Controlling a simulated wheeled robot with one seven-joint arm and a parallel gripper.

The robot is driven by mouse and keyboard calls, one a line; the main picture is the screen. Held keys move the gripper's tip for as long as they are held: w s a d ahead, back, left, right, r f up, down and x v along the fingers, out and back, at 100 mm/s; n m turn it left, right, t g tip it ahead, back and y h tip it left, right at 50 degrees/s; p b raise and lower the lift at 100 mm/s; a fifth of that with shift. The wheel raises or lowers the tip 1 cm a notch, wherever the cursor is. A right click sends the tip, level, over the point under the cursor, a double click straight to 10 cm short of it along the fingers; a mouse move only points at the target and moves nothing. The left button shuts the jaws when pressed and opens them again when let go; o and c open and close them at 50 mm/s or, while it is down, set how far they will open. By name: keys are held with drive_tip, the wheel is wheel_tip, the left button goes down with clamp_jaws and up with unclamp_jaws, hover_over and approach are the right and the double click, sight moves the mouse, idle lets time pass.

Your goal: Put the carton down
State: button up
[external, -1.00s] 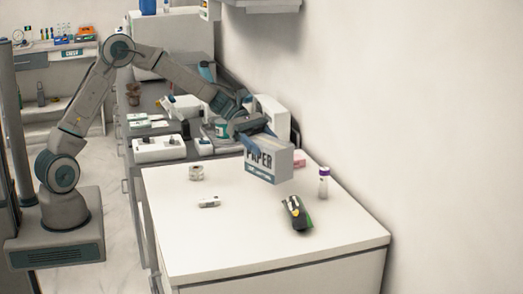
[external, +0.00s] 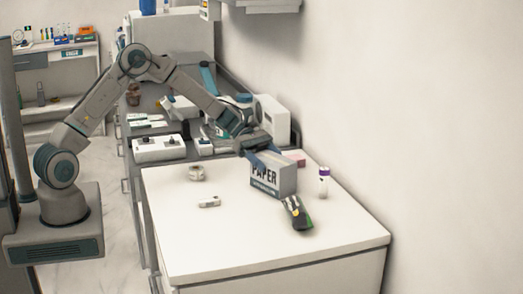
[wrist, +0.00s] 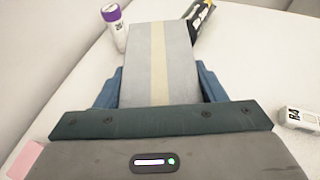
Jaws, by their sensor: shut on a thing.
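The carton (external: 274,177) is a grey-white box with a blue lower band and the word PAPER on its side. It is upright at the far part of the white counter (external: 220,245), low over the top or touching it; I cannot tell which. My gripper (external: 262,160) is shut on the carton from above and behind. In the wrist view the carton (wrist: 160,60) shows its taped top between the blue fingers of my gripper (wrist: 160,88). Its underside is hidden.
A pink block (external: 296,158) is behind. A tape roll (external: 197,173) and small white box (external: 209,202) lie left. The counter's front is clear.

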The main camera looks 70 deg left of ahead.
drive_tip(key=shift+f, duration=0.15)
drive_tip(key=o, duration=1.3)
